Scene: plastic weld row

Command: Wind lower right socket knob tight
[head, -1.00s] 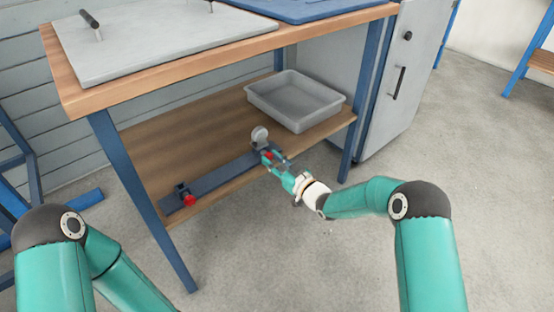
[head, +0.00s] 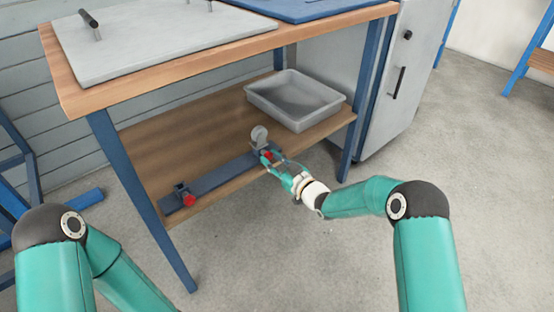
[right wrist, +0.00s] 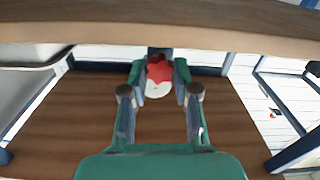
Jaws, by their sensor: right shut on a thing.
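The right socket on the lower shelf has a red knob (head: 267,155). In the right wrist view the red knob (right wrist: 159,70) sits between the two fingertips of my right gripper (right wrist: 159,76), with a pale round part just below it. My right gripper (head: 270,159) is shut on the knob at the right end of a dark rail (head: 222,179). A grey round disc (head: 260,136) stands upright in the socket behind the knob. The other socket, at the rail's left end, has its own red knob (head: 189,200) and looks empty. My left gripper is not in view.
A grey tray (head: 325,120) stands on the lower shelf (head: 160,148) right of the socket. The wooden tabletop (head: 90,103) hangs above the shelf. A blue table leg (head: 350,150) is close to my right forearm.

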